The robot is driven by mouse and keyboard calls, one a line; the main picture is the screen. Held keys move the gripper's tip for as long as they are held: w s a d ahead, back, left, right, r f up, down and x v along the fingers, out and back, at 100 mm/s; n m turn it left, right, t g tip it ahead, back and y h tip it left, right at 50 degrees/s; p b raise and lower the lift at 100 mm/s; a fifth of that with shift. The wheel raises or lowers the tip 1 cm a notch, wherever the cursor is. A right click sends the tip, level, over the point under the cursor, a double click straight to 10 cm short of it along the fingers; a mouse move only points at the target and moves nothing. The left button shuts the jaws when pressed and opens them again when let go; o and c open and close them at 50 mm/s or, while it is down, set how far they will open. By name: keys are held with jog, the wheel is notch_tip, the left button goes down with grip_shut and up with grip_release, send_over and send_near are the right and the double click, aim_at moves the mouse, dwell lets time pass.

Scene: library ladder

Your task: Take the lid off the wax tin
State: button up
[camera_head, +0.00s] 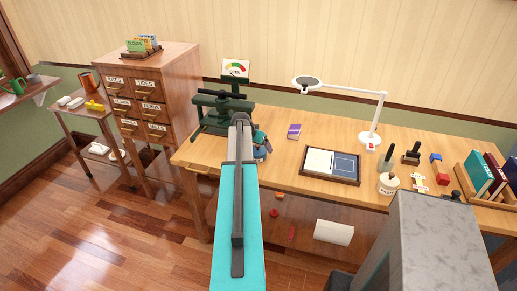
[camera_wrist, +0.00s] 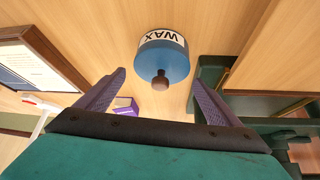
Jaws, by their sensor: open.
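The wax tin (camera_wrist: 155,37) stands on the wooden bench, with a white band reading WAX. Its blue lid (camera_wrist: 163,60) is on the tin and has a round brown knob (camera_wrist: 160,80). In the wrist view my gripper (camera_wrist: 159,79) is open and empty. Its two purple fingers reach toward the tin from either side, with the knob between the fingertips in the picture; I see no contact. In the head view my arm hides part of the area around the tin.
A dark green press (camera_head: 216,110) stands left of the tin. A purple book (camera_head: 294,131) and a framed tray (camera_head: 329,166) lie to the right, then a white lamp (camera_head: 370,138). The bench between tin and book is clear.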

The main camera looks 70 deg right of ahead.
jog(key=shift+c, duration=0.3)
jog(key=c, duration=1)
jog(key=shift+c, duration=0.2)
jog(key=shift+r, duration=0.15)
jog(key=shift+r+b, duration=0.9)
jog(key=shift+r, duration=0.55)
jog(key=s+a+r+b, duration=0.1)
jog(key=a+b, duration=0.1)
jog(key=a, duration=0.6)
jog(key=s+a+b, duration=0.2)
jog(key=a, duration=0.5)
jog(key=shift+s+a+r, duration=0.2)
jog(key=shift+a+r, duration=0.15)
jog(key=shift+r, duration=0.05)
